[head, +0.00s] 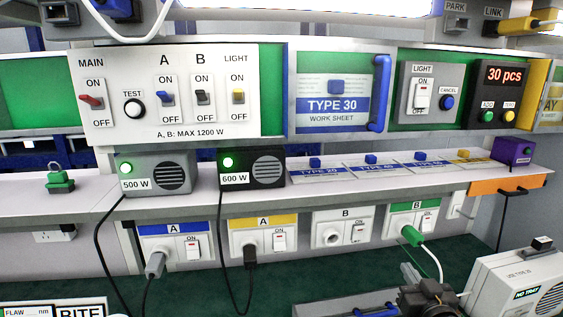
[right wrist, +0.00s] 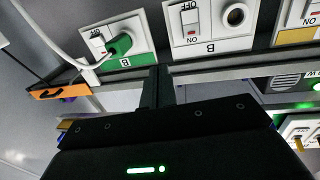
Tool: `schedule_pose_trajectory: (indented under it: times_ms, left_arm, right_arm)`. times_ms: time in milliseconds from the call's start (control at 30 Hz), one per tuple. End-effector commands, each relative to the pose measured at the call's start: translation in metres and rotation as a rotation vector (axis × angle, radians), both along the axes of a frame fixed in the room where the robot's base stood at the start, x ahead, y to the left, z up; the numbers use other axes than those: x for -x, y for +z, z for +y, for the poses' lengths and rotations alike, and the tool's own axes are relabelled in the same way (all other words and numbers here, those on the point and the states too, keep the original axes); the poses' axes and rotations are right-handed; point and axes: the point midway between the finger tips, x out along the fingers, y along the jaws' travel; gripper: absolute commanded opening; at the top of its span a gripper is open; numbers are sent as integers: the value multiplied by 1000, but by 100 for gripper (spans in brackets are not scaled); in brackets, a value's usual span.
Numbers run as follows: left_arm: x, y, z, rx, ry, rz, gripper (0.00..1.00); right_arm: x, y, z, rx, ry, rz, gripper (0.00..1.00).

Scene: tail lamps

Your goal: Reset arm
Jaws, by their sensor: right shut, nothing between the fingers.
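My right gripper (head: 408,270) is at the lower right of the head view, in front of the lower socket row. Its fingers are shut and empty. In the right wrist view, which looks upside down, the shut fingers (right wrist: 157,88) point toward the sockets, between the green-labelled B socket (right wrist: 120,45) and the plain B socket (right wrist: 210,22). I cannot tell whether they touch anything. The green plug (head: 411,236) sits in the green-labelled B socket, its white cable hanging behind my gripper. My left gripper is not in view.
A 500 W box (head: 158,174) and a 600 W box (head: 252,168) stand on the white shelf (head: 90,200). A white machine (head: 515,283) stands at the lower right, near my right arm. Black cables hang at the left. The green surface (head: 320,275) has free room in the middle.

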Motion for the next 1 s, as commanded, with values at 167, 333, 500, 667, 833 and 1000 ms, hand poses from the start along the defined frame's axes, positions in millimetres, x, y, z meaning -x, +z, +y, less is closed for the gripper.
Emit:
schedule_pose_trajectory:
  times_ms: [167,333,500,667,833,1000]
  left_arm:
    - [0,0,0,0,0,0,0]
    - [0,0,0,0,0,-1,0]
    - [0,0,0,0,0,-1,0]
    - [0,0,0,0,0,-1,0]
    - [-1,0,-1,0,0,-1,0]
    - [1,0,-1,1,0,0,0]
  right_arm:
    - [83,-121,23,49,8,422,0]
    - [169,-191,39,90,38,745,0]
    - [236,-224,49,116,70,962,0]
    - [290,-242,56,133,103,1128,0]
    - [329,-263,62,147,132,1261,0]
    - [317,-314,64,148,135,1278,0]
